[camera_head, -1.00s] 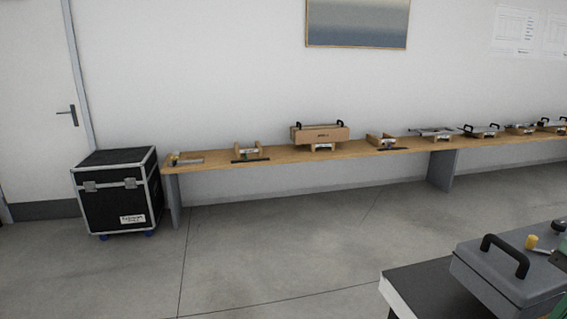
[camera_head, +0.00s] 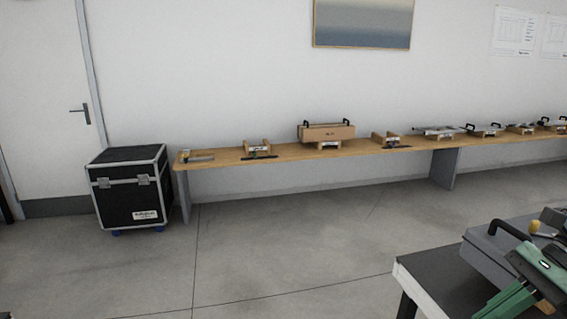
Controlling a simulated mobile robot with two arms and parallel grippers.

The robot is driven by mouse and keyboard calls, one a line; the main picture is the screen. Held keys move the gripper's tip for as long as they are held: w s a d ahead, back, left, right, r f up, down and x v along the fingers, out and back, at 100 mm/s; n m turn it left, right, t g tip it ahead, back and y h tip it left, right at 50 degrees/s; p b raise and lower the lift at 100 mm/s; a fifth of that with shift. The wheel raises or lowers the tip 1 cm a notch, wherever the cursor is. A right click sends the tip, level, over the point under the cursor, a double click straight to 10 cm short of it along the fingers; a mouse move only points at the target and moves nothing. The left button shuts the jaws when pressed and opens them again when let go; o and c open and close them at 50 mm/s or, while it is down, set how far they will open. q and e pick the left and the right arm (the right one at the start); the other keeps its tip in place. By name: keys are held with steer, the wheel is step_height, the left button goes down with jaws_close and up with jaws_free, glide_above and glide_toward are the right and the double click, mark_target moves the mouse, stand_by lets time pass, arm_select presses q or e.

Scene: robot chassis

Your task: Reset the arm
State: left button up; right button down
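A green and dark jointed part (camera_head: 540,273) enters at the lower right corner, in front of a grey case. It looks like part of an arm, but I cannot be sure that it is my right arm. No gripper fingers can be made out on it. My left gripper is not in view.
The grey case (camera_head: 484,250) with a black handle rests on a dark-topped table (camera_head: 440,284) at lower right. A yellow knob (camera_head: 535,226) shows by it. A long wooden bench (camera_head: 285,153) bearing several fixtures lines the wall. A black flight case (camera_head: 127,190) stands by the door. Open floor fills the middle.

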steer(key=w+a+f+m+t+y, duration=0.3)
steer(key=w+f+m+t, duration=0.25)
steer(key=w+m, duration=0.2)
steer(key=w+a+f+m+t+y, duration=0.2)
steer(key=w+f+m+t+y, duration=0.2)
steer(key=w+f+m, duration=0.4)
steer(key=s+d+f+m+t+h, duration=0.25)
steer(key=f+m+h, duration=0.35)
steer(key=f+m, duration=0.65)
steer(key=s+d+f+m+t+h, duration=0.1)
steer(key=d+f+m+t+h, duration=0.3)
steer(key=f+m, duration=0.85)
steer(key=s+a+f+m+g+h, duration=0.2)
steer(key=s+f+m+g+h, duration=0.15)
steer(key=s+f, duration=0.85)
steer(key=s+a+f+m+g+h, duration=0.2)
steer(key=s+f+g, duration=0.3)
steer(key=s+f, duration=0.75)
steer(key=s+a+f+m+g, duration=0.1)
steer(key=s+a+f+g, duration=0.1)
steer(key=s, duration=0.5)
steer(key=s+a+f+m+g, duration=0.2)
steer(key=s+a+f, duration=0.1)
steer(key=s, duration=0.5)
steer(key=s+a+f+m+g, duration=0.2)
steer(key=s+a+f, duration=0.1)
steer(key=s, duration=0.4)
steer(key=shift+s+f, duration=0.4)
steer(key=shift+f, duration=0.35)
